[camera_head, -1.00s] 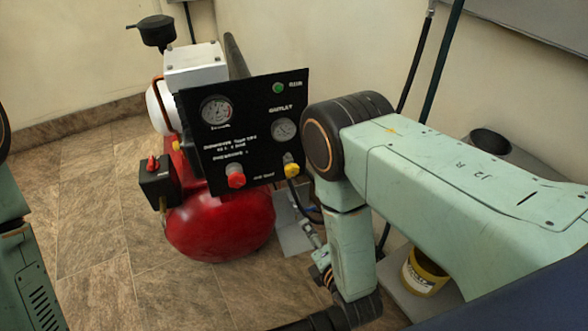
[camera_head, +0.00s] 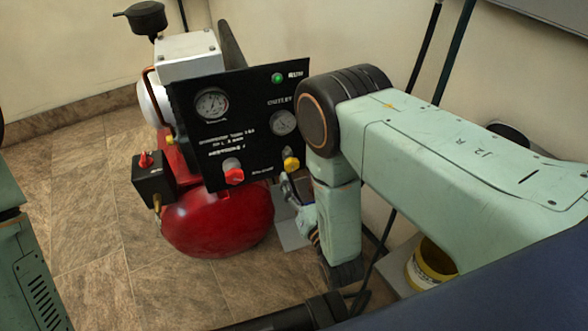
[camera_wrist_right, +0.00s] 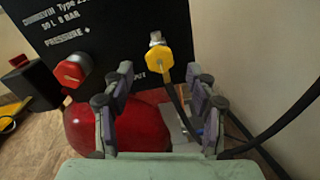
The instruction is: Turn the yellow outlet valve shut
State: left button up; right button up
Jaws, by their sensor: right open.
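The yellow outlet valve (camera_head: 291,163) is a small knob at the lower right of the black panel (camera_head: 237,146). In the right wrist view the yellow valve (camera_wrist_right: 160,61) sits ahead of and between the spread fingertips of my right gripper (camera_wrist_right: 159,76). The gripper is open and empty, and no finger clearly touches the valve. In the head view the right gripper (camera_head: 289,188) is small and partly hidden by my right arm, just below the valve. My left gripper is out of view; only part of my left arm shows at the left edge.
A red knob (camera_head: 233,173) is left of the yellow valve, with two gauges above. A black switch box (camera_head: 153,180) with a red top and a red tank (camera_head: 215,222) are below left. A dark hose (camera_wrist_right: 182,110) hangs below the valve. A yellow bucket (camera_head: 430,265) stands at right.

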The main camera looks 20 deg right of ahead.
aim_at(293, 166)
jog(key=shift+w+a+b, duration=0.1)
jog(key=shift+w+b, duration=0.4)
jog(key=shift+w, duration=1.75)
jog(key=c, duration=1.1)
jog(key=shift+c, duration=0.2)
